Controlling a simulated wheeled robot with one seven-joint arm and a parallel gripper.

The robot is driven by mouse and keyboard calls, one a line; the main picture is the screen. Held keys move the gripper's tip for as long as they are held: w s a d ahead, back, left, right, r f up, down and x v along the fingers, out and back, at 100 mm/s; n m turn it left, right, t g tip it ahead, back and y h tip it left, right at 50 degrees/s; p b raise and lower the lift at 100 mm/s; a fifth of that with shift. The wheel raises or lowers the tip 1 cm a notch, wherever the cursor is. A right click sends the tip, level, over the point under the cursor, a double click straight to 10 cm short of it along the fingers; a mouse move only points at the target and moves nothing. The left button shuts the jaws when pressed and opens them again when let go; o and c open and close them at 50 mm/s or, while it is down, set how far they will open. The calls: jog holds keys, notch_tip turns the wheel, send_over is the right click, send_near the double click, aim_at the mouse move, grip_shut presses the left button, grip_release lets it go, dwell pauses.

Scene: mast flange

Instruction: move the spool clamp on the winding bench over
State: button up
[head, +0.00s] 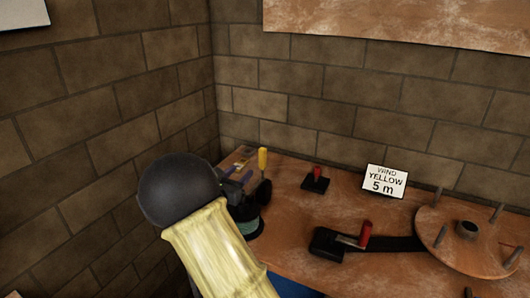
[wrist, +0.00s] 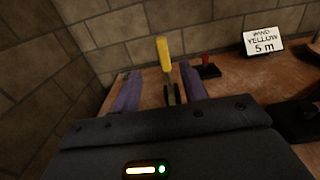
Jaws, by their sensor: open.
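A lever with a yellow handle (head: 262,161), which looks like the spool clamp, stands upright near the left back of the winding bench (head: 290,220). In the wrist view the yellow handle (wrist: 163,54) rises from a dark stem (wrist: 171,92), seen between my two purple fingers. My gripper (wrist: 159,73) is open and empty, with visible space on both sides of the handle. I cannot tell whether the fingertips reach around it or stop short. In the head view my gripper (head: 237,173) is partly hidden by my wrist. A dark round part with a teal band (head: 250,226) shows beside my forearm, mostly hidden.
A small black base with a red knob (head: 316,178) is right of the lever. A red-handled crank (head: 365,236) and a round pegged plate (head: 470,241) are further right. A sign (head: 385,181) reads "WIND YELLOW 5 m". Brick walls (head: 300,95) close the back and left.

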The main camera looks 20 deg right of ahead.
aim_at(261, 153)
jog(key=p+x, duration=0.3)
jog(key=x, duration=1.4)
jog(key=shift+w+d, duration=0.15)
jog(key=shift+d, duration=0.05)
grip_shut()
